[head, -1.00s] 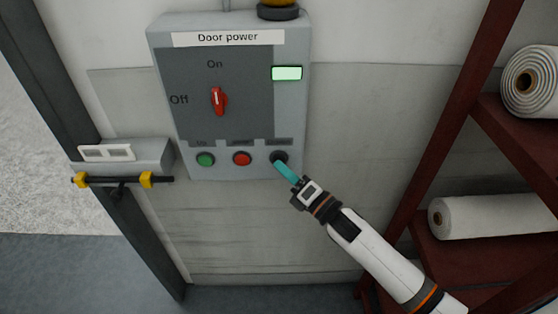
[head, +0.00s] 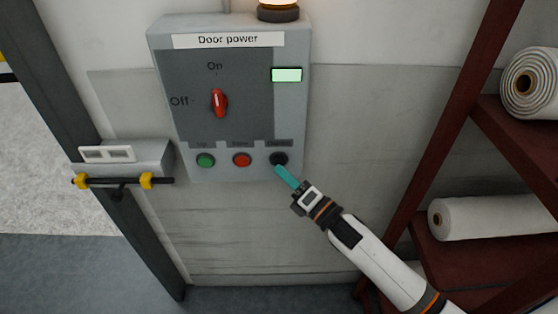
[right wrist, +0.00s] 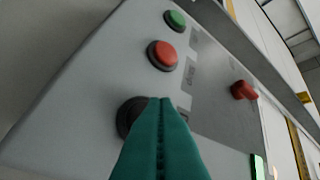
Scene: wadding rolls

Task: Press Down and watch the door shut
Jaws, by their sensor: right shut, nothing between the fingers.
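The grey control box (head: 297,130) labelled "Door power" is on the wall. Its red switch (head: 219,102) points up to On, and a green-white indicator (head: 287,75) is lit. Along the bottom are a green button (head: 205,160), a red button (head: 242,160) and a black button (head: 279,158); their labels are too small to read surely. My right gripper (head: 279,170) is shut and empty, its teal fingertips at the black button's lower edge. In the right wrist view the fingers partly hide the black button (right wrist: 128,114); contact is unclear. A yellow-black door edge (head: 6,70) shows at far left.
A lit beacon (head: 278,8) sits on top of the box. A bracket with a dark bar and yellow clamps (head: 146,181) juts out at left beside the dark door frame (head: 150,240). A red rack (head: 440,120) with white rolls (head: 480,216) stands at right.

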